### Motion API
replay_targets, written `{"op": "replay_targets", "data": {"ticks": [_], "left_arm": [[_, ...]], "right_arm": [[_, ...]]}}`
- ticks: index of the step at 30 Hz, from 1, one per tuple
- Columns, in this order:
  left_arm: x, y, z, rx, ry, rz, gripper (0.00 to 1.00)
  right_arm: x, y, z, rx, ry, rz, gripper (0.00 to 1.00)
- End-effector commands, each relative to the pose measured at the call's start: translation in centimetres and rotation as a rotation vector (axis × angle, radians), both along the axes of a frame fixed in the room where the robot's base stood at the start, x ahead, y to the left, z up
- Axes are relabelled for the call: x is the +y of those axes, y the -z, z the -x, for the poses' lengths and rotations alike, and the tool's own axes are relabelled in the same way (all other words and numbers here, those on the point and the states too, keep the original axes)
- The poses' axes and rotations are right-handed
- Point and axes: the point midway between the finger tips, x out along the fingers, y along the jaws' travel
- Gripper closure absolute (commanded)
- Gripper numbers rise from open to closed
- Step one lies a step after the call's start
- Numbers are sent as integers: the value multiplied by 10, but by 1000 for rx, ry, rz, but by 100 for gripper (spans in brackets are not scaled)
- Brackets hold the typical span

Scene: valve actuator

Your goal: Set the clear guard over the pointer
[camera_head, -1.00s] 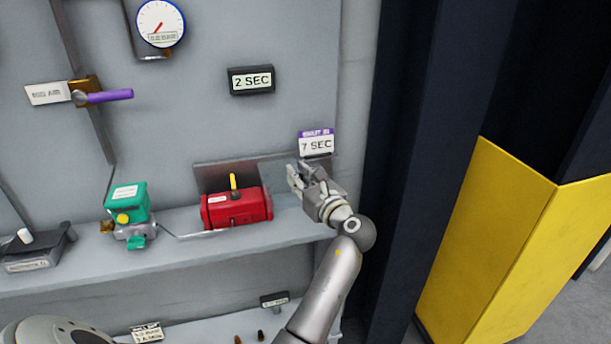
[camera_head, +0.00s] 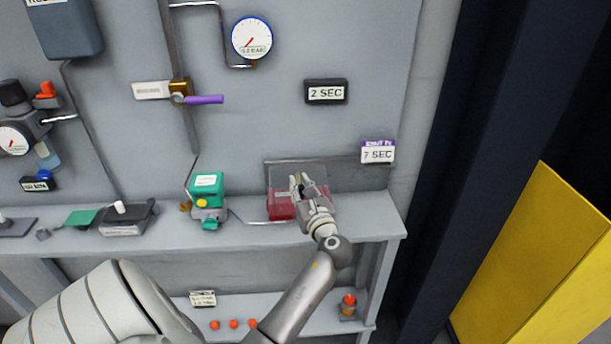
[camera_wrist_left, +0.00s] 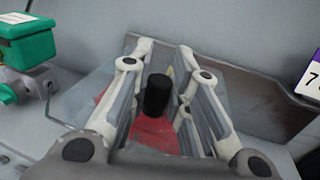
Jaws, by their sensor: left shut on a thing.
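My left gripper (camera_head: 308,188) is shut on the black knob (camera_wrist_left: 158,95) of the clear guard (camera_head: 284,177). The guard is a see-through box, and its pane also shows around the fingers in the left wrist view (camera_wrist_left: 88,88). The red actuator (camera_head: 281,208) stands on the shelf behind and below the guard, partly seen through it and partly covered by the gripper. In the left wrist view, red (camera_wrist_left: 158,136) shows below the knob. The yellow pointer is mostly hidden; I cannot tell whether the guard rests or hangs above. My right gripper is not in view.
A green-topped device (camera_head: 208,200) stands left of the actuator on the grey shelf (camera_head: 367,215). A "7 SEC" sign (camera_head: 377,152) is at the back right. A purple-handled valve (camera_head: 205,99) and a gauge (camera_head: 252,38) are on the wall above. Shelf room is free at right.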

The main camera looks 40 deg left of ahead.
Motion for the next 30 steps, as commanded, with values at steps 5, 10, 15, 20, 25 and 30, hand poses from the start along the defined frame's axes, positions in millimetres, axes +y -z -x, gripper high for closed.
{"op": "replay_targets", "data": {"ticks": [5,10,15,20,25,30], "left_arm": [[4,0,3,3,-10,-4,100],[4,0,3,4,-12,-4,79],[3,0,3,4,-11,-4,60],[3,0,2,3,-8,-3,60],[0,1,3,2,-6,-2,60],[-19,1,12,2,-5,0,60]], "right_arm": [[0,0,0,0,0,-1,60],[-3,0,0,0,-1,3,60],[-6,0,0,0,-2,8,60],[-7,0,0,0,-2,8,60],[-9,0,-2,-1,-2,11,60],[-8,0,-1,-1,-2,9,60]]}}
